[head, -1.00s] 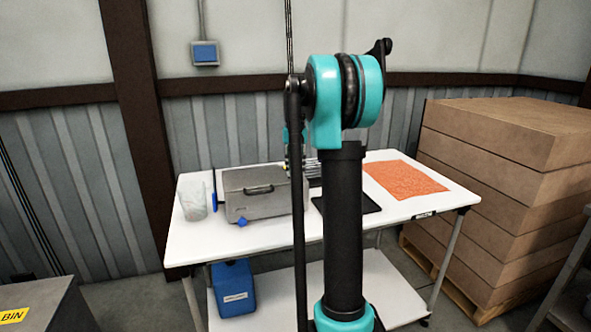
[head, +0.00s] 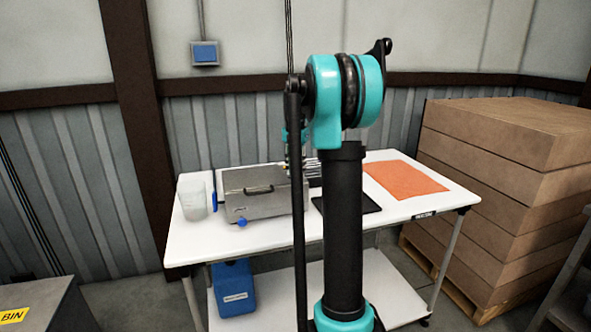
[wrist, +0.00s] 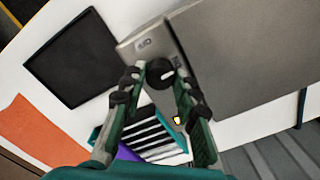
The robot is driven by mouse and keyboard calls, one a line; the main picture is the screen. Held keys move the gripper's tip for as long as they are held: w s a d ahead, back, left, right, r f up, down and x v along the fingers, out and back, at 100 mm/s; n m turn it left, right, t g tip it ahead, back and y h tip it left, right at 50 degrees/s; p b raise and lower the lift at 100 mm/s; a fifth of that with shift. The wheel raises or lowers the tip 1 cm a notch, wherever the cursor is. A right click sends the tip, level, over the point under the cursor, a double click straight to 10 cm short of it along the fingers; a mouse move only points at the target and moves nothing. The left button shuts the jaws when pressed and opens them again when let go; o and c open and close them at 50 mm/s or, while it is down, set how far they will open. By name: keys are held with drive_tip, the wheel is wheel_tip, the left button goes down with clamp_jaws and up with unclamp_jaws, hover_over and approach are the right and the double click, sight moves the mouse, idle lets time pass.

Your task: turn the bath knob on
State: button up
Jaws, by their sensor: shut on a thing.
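The bath (head: 262,205) is a grey metal box with a lid and a dark handle, standing on the white table. In the wrist view its grey casing (wrist: 240,50) fills the upper right. A dark round knob (wrist: 159,74) sits on its end face, beside a small label plate. My gripper (wrist: 160,76) is shut on this knob, one fingertip on each side. The knob's pointer mark cannot be made out. In the head view my arm hides the gripper and this knob.
A dark flat pad (wrist: 75,58) and an orange mat (head: 405,179) lie on the table (head: 400,212). A slotted rack (wrist: 155,140) is close below my fingers. A translucent beaker (head: 192,198) stands left of the bath. Stacked cartons (head: 500,190) stand at the right.

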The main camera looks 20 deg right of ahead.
sight(296, 171)
drive_tip(key=o, duration=0.9)
wheel_tip(296, 171, up, 12)
idle(0.3)
drive_tip(key=s+a+f+n+t, duration=0.1)
drive_tip(key=s+a+f+n, duration=0.1)
drive_tip(key=s+f, duration=0.8)
drive_tip(key=s+a+f+n+t, duration=0.1)
drive_tip(key=s+a+f+n, duration=0.2)
drive_tip(key=s+f, duration=0.8)
drive_tip(key=s+a+f+n+t, duration=0.2)
drive_tip(key=s+a+f, duration=0.3)
drive_tip(key=s+f, duration=0.5)
drive_tip(key=shift+s+f+n, duration=0.2)
drive_tip(key=shift+s+n, duration=0.1)
drive_tip(key=shift+s, duration=0.2)
drive_tip(key=shift+s+f+n, duration=0.15)
drive_tip(key=shift+s+n, duration=0.15)
drive_tip(key=shift+s, duration=0.2)
